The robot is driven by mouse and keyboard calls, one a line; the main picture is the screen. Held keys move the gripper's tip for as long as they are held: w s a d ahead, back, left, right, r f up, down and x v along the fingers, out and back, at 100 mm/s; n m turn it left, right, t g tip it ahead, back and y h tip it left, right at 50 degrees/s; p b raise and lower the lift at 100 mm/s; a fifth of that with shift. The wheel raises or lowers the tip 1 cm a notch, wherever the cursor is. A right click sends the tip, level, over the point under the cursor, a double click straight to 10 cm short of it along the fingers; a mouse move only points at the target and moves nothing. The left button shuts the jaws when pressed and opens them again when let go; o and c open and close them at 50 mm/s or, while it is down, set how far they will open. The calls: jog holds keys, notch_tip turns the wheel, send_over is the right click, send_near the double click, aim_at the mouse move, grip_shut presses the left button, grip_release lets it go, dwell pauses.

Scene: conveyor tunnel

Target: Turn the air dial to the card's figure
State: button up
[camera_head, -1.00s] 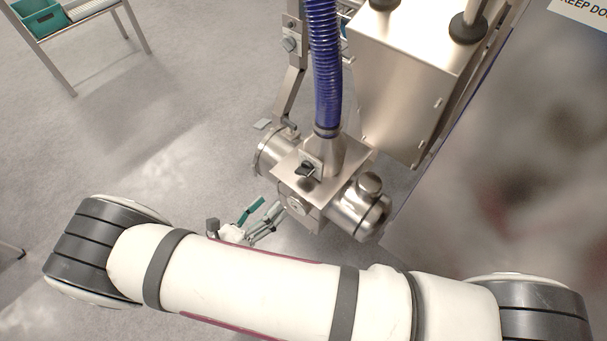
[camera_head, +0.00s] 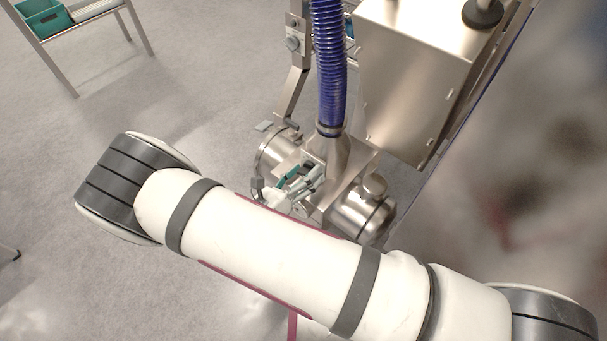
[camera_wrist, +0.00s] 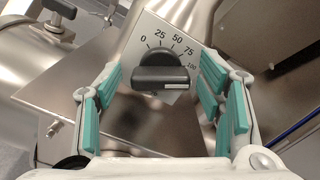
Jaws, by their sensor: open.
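The air dial (camera_wrist: 160,70) is a black knob with a bar grip on a steel plate marked 0, 25, 50, 75 and 100. The bar lies about level in the wrist view, with a pale line on its right half, below the 100 mark. My gripper (camera_wrist: 161,78) is open, with its teal-padded fingers on the left and right of the dial, apart from it. In the head view my gripper (camera_head: 300,182) is at the steel housing, where the dial is mostly hidden. I make out no card with a figure.
A blue ribbed hose (camera_head: 329,70) runs down into the steel housing (camera_head: 345,180). A large steel box (camera_head: 410,75) stands to its right. A rack with a teal bin (camera_head: 42,17) is at the far upper left. Open floor lies on the left.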

jog(key=c, duration=1.2)
jog(key=shift+o, duration=0.2)
jog(key=shift+n, duration=0.3)
jog(key=shift+n+p, duration=0.7)
jog(key=shift+n, duration=0.1)
jog(key=shift+n+p, duration=0.55)
jog(key=shift+n, duration=1.25)
